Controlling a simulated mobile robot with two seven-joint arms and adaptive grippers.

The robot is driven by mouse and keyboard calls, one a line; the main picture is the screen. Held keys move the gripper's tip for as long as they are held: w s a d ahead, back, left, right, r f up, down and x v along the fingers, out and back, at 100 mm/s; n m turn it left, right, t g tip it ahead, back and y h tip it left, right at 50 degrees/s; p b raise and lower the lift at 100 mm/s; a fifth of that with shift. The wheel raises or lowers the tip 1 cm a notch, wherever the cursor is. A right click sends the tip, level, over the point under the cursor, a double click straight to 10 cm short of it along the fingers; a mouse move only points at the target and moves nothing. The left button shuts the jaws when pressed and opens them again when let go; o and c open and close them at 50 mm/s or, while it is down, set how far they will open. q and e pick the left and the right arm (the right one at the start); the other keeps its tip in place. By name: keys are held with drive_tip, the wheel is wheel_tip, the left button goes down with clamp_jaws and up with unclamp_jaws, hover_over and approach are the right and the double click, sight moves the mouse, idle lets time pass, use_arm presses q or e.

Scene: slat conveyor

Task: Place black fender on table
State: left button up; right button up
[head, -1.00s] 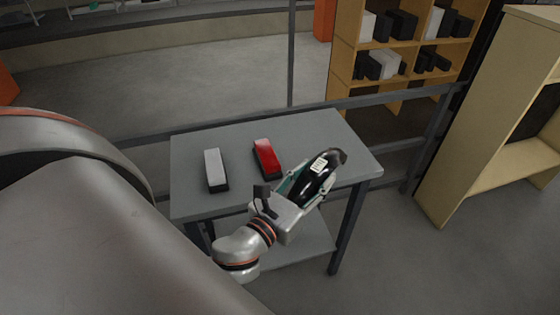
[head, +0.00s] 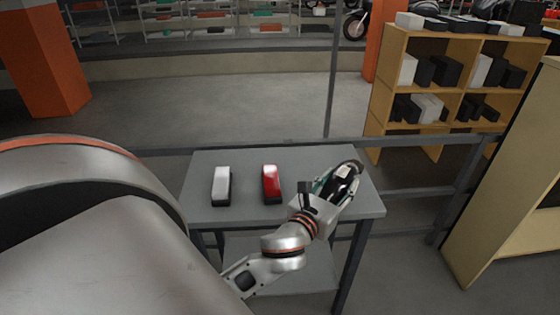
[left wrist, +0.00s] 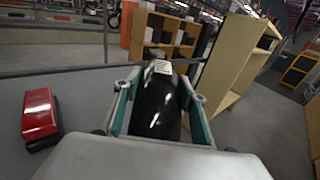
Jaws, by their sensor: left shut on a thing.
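The black fender (head: 344,182) is a glossy curved part with a white label, held over the right end of the grey table (head: 250,211). My left gripper (head: 338,182) is shut on it, with a finger on each side. In the left wrist view the black fender (left wrist: 158,105) fills the space between the two green-edged fingers of my left gripper (left wrist: 160,98). I cannot tell whether the fender touches the table top. My right gripper is not in view.
A red-topped part (head: 271,184) and a white-topped part (head: 222,186) lie on the table left of the gripper. A grey rail (head: 420,190) runs behind the table. Wooden shelves (head: 385,97) stand beyond. The table's front left is clear.

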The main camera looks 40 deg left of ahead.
use_arm(q)
drive_tip(key=w+a+r+n+g+y, duration=0.1)
drive_tip(key=w+a+r+n+y, duration=0.1)
drive_tip(key=w+a+r, duration=0.3)
drive_tip(key=w+a+r+n+g+y, duration=0.1)
drive_tip(key=w+a+r+y, duration=0.15)
drive_tip(key=w+a, duration=0.5)
drive_tip(key=shift+h, duration=0.25)
drive_tip(key=f+b, duration=0.1)
drive_tip(key=f, duration=0.4)
drive_tip(key=f+b, duration=0.1)
drive_tip(key=f, duration=0.4)
drive_tip(key=f+b, duration=0.1)
drive_tip(key=f, duration=0.4)
drive_tip(key=shift+w+d, duration=0.15)
drive_tip(key=shift+d, duration=0.25)
wheel_tip(320, 180, down, 5)
drive_tip(key=shift+r+b, duration=0.1)
drive_tip(key=shift+b, duration=0.85)
drive_tip(key=o, duration=1.5)
